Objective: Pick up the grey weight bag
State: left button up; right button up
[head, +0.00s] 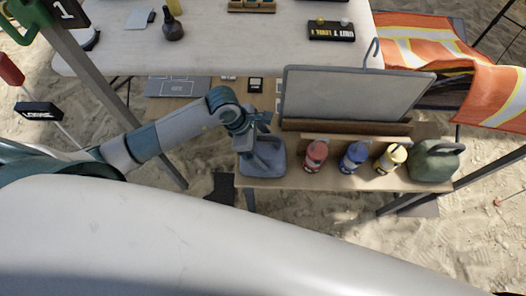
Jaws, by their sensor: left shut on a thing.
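The grey weight bag (264,158) is a blue-grey bag with a loop handle at the left end of the low wooden shelf. My left gripper (257,128) reaches down onto the top of this bag from the left and is shut on it. The fingertips are small and partly hidden by the wrist. I cannot tell whether the bag is lifted off the shelf. A similar green bag (434,160) stands at the shelf's right end. My right gripper is not in view.
Red (315,156), blue (353,158) and yellow (391,158) bottles stand right of the grey bag. A framed board (352,97) rises behind them. A white table (240,50) lies beyond, with an orange vest (425,45) on a chair to its right.

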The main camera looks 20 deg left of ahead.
aim_at(269, 137)
pick_arm(q)
jog(key=shift+w+r, duration=0.1)
jog(key=shift+r, duration=0.15)
notch_tip(269, 137, up, 8)
jog(key=shift+r+b, duration=0.1)
jog(key=shift+b, duration=0.4)
jog(key=shift+r, duration=0.8)
